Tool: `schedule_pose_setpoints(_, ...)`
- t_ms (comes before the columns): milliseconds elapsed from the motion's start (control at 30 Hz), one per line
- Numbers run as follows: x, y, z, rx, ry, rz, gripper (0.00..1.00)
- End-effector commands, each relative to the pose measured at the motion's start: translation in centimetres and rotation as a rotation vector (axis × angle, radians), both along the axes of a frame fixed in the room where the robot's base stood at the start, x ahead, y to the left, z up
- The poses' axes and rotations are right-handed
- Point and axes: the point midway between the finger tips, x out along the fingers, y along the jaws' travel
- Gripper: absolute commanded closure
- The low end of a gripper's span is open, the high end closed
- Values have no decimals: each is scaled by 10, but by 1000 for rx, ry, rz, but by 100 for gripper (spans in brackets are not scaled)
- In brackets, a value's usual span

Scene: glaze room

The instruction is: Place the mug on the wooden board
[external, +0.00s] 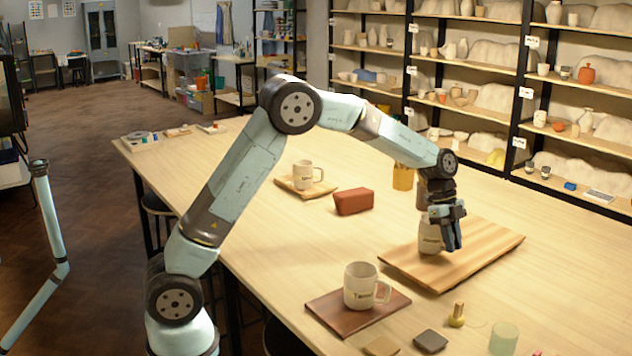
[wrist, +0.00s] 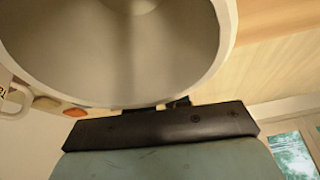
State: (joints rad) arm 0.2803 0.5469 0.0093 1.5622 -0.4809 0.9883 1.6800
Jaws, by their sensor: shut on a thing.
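A pale cream mug (external: 430,237) is in my gripper (external: 446,232), over the left part of the striped wooden board (external: 484,248). The mug looks upright, with its base at or very near the board's surface; I cannot tell whether it touches. The fingers are shut on the mug and hide its right side. In the wrist view the wide rim and grey inside of the mug (wrist: 115,50) fill the top, close to the dark gripper part below it.
A similar mug (external: 362,287) stands on a dark board (external: 325,307) in front, and another mug (external: 303,174) on a small board at the back left. A red-brown block (external: 353,201), an ochre cup (external: 403,178) and a brass-coloured stamp (external: 457,315) are nearby.

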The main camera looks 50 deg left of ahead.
Motion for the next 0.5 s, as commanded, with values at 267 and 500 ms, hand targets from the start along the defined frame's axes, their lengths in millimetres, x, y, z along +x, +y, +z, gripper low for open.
schedule_pose_setpoints(267, 0, 0, -7, 0, -2, 0, 100)
schedule_pose_setpoints(500, 0, 0, -9, 0, -1, 0, 73)
